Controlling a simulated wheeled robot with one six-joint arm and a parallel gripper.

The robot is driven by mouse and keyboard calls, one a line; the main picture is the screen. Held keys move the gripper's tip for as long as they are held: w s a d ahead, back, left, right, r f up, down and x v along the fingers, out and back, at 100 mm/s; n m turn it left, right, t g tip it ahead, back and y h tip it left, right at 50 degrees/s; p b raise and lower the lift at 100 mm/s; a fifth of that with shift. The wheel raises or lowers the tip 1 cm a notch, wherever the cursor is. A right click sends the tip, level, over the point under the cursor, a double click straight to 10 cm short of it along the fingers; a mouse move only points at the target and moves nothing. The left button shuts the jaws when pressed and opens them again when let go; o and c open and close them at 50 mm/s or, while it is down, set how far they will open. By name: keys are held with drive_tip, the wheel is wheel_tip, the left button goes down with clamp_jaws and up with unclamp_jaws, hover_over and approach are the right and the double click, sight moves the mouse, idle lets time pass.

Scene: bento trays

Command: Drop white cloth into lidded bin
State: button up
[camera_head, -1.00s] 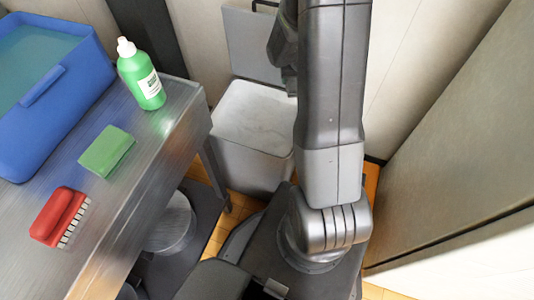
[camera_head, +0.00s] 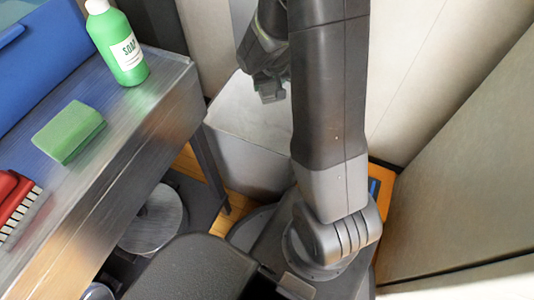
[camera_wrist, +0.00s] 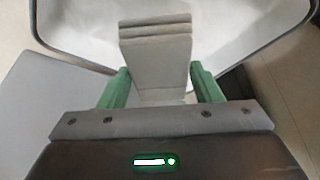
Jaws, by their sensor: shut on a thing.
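The lidded bin (camera_head: 247,160) is a pale grey box on the floor beside the metal table. Its lid (camera_head: 240,18) stands raised at the back, and the top is open. My gripper (camera_head: 268,90) is above the bin opening in the head view, partly behind my arm. In the wrist view, my gripper's green fingers (camera_wrist: 160,88) are shut on the white cloth (camera_wrist: 155,58), a folded, pale grey-white strip. The bin's white inside and dark rim (camera_wrist: 270,58) show beyond the cloth. The cloth cannot be made out in the head view.
The metal table (camera_head: 130,125) on the left holds a green soap bottle (camera_head: 120,45), a green sponge (camera_head: 70,132), a red brush (camera_head: 15,200) and a blue tub (camera_head: 45,65). A wall and a large flat panel (camera_head: 460,150) stand to the right.

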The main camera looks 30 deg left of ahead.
wheel_tip(320, 180, down, 2)
drive_tip(key=shift+b, duration=0.4)
drive_tip(key=shift+r, duration=0.1)
drive_tip(key=o, duration=1.1)
drive_tip(key=shift+o, duration=0.2)
drive_tip(key=shift+r, duration=0.1)
drive_tip(key=p+v, duration=0.4)
drive_tip(key=v, duration=0.9)
drive_tip(key=shift+d+r, duration=0.2)
drive_tip(key=shift+s+f, duration=0.1)
drive_tip(key=shift+s, duration=0.05)
